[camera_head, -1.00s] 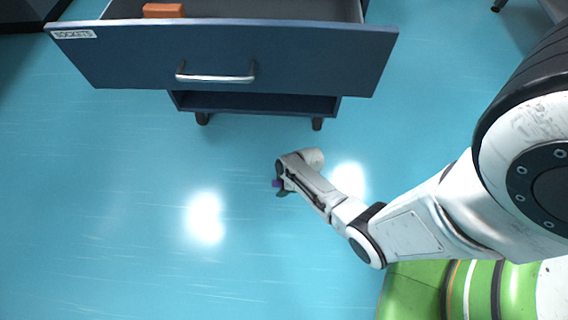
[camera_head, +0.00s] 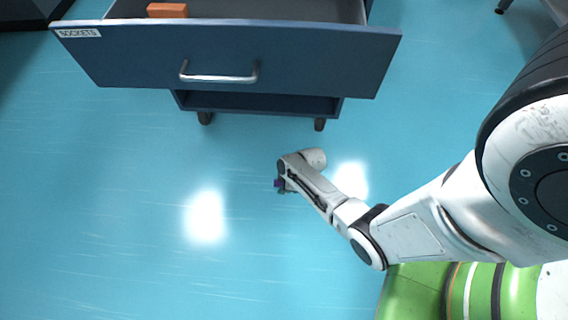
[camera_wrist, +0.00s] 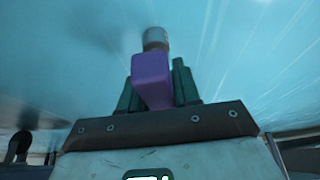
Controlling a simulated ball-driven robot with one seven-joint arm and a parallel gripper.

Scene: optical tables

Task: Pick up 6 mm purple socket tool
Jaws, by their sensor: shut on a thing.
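The purple socket tool (camera_wrist: 152,80) has a purple block-like handle and a silver metal socket end, which points away from my gripper in the wrist view. My gripper (camera_wrist: 157,88) is shut on the purple handle, with a dark green finger on each side of it. Most of the tool is hidden there by my arm. The size marking cannot be read.
A dark blue drawer (camera_head: 310,60) labelled SOCKETS stands open at the top, with a silver handle (camera_head: 218,78). An orange block (camera_head: 167,10) lies in it. The cabinet's lower shelf and wheels are below. The blue floor (camera_head: 110,210) is clear to the left.

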